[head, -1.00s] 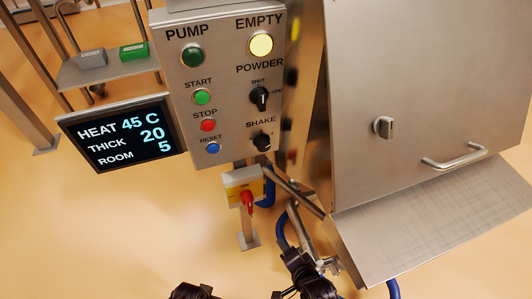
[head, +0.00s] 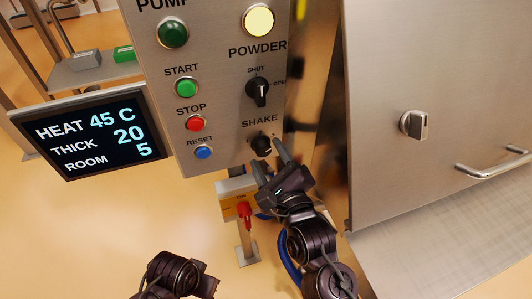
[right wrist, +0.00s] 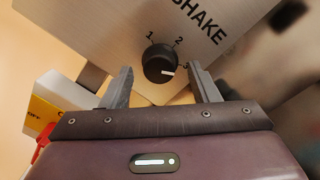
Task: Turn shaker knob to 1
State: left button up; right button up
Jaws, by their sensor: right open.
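The black SHAKE knob (head: 261,144) sits low on the steel control panel. In the right wrist view the knob (right wrist: 158,60) shows a white pointer line aimed right, close to the mark after 2, which a fingertip partly hides. Marks 1 and 2 are readable above the knob. My right gripper (head: 269,155) is open just below the knob. In the right wrist view the fingers of my right gripper (right wrist: 161,72) stand to either side of the knob, with visible gaps; I cannot tell whether they reach around it. My left arm shows at the bottom, its gripper not visible.
The POWDER knob (head: 258,91) is above, with the green START (head: 187,87), red STOP (head: 195,123) and blue RESET (head: 203,152) buttons left. A yellow switch box with red handle (head: 243,209) hangs below. The steel hopper cabinet (head: 390,60) stands right.

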jog(key=shift+x, duration=0.85)
